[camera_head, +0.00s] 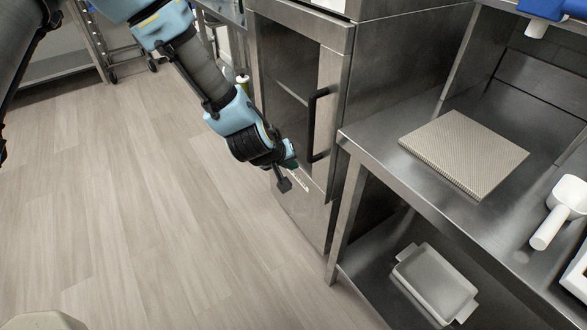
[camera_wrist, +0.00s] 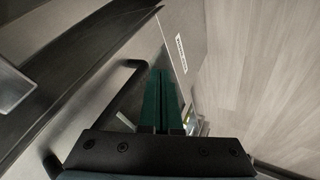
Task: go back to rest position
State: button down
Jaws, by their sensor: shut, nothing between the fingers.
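My gripper (camera_head: 285,184) hangs at the end of my blue and black arm, in front of the steel cabinet. In the wrist view my gripper's green fingers (camera_wrist: 161,75) lie side by side, shut, with nothing held. The cabinet door's black handle (camera_head: 317,124) is to the right of my gripper in the head view and apart from it. In the wrist view the handle (camera_wrist: 125,92) runs just left of the fingers. Part of the cabinet front is hidden behind my arm.
A steel table (camera_head: 372,150) at the right bears a tan textured block (camera_head: 464,150) and a white scoop (camera_head: 559,212). A wheeled rack (camera_head: 58,68) stands at the back left. The wooden floor (camera_head: 120,210) at the left is clear.

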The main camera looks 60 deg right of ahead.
jog(key=shift+s+b+v, duration=0.15)
jog(key=shift+b+v, duration=0.1)
jog(key=shift+v, duration=1.2)
jog(key=shift+s+b+v, duration=0.15)
jog(key=shift+b+v, duration=0.1)
jog(key=shift+v, duration=1.25)
jog(key=w+a+r+n+t+y, duration=0.15)
jog(key=w+a+r, duration=0.25)
jog(key=w+a, duration=0.7)
jog(key=w+a+r+n+t+y, duration=0.1)
jog(key=w+a+r+y, duration=0.15)
jog(key=w+a, duration=0.85)
jog(key=a+r+n+y, duration=0.1)
jog(key=a+r+n, duration=0.1)
jog(key=a, duration=1.1)
jog(key=a+r+n+g+y, duration=0.1)
jog(key=a+r, duration=0.4)
jog(key=a, duration=0.9)
jog(key=shift+a+n+y, duration=0.2)
jog(key=shift+n+y, duration=0.4)
jog(key=shift+n, duration=0.25)
